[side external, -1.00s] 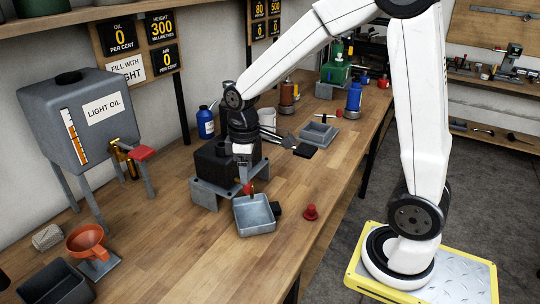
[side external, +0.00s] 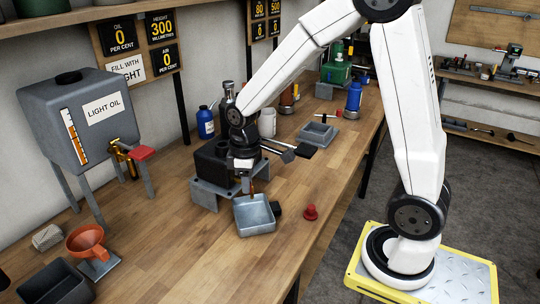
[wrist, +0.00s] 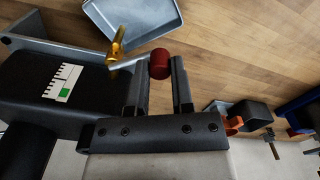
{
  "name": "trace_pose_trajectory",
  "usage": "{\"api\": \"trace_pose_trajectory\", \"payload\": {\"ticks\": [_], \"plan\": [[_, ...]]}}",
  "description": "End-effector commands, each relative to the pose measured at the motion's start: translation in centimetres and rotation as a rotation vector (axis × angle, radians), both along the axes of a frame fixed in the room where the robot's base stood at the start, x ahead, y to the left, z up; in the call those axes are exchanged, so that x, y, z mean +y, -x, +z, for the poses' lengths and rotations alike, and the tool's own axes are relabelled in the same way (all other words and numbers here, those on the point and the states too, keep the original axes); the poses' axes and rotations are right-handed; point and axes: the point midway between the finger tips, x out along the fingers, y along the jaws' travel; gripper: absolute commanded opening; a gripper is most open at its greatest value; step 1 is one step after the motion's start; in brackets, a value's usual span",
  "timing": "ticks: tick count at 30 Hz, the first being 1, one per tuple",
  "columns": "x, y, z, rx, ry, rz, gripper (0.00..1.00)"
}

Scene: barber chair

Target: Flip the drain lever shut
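The drain lever shows in the wrist view as a red knob (wrist: 160,64) on a grey arm beside a brass drain valve (wrist: 119,44). The valve is on the front of a black reservoir (side external: 212,161) on a grey stand. My gripper (wrist: 160,78) is open, with its two fingers apart and the red knob between or just beyond their tips; contact cannot be told. In the side view my gripper (side external: 247,182) points down beside the valve and hides the red knob. A grey drain tray (side external: 255,216) sits below the valve.
A small red knobbed item (side external: 311,212) stands right of the tray. The light oil tank (side external: 78,120) is at left.

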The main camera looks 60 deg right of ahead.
Motion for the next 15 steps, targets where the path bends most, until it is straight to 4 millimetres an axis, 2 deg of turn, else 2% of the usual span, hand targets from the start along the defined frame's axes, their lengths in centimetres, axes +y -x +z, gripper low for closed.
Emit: {"api": "trace_pose_trajectory", "payload": {"ticks": [8,15], "plan": [[0.08,-0.13,0.04,-0.001,0.0,-0.018,0.0],[0.4,-0.61,0.04,-0.001,0.0,-0.107,0.0]]}}
